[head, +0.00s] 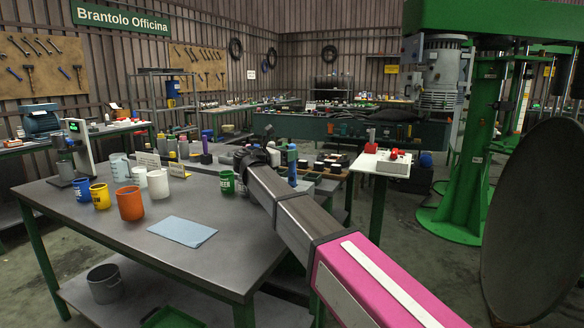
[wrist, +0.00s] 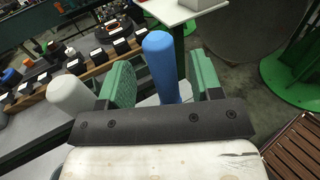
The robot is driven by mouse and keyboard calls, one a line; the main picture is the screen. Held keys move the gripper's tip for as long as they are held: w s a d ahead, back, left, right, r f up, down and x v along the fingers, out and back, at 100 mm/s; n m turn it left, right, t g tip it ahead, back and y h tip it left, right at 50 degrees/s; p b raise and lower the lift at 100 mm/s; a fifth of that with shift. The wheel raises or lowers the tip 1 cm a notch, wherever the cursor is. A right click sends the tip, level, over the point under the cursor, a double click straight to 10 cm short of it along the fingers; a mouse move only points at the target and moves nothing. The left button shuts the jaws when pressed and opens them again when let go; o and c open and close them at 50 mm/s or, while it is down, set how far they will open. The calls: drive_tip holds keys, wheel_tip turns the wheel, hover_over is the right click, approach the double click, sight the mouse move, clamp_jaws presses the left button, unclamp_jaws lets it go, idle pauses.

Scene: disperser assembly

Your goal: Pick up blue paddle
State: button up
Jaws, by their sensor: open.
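The blue paddle (wrist: 161,66) shows in the wrist view as a smooth, rounded blue handle. My gripper (wrist: 163,84) is open, with one green finger on each side of the handle. A narrow gap shows between the handle and each finger. The handle's lower end is hidden behind the dark edge of my gripper. In the head view a slim blue-topped piece (head: 292,158) shows just right of my gripper's dark end; I cannot tell exactly where the fingers are there.
A white rounded handle (wrist: 70,95) stands left of my left finger. Small dark blocks with white labels (wrist: 115,30) sit on a wooden rack beyond. Cups, including an orange one (head: 130,203), and a blue cloth (head: 181,231) lie on the grey table (head: 95,236). A white stand (head: 380,168) is to the right.

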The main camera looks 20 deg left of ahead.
drive_tip(key=x, duration=0.4)
drive_tip(key=shift+d+f, duration=0.1)
drive_tip(key=c, duration=0.9)
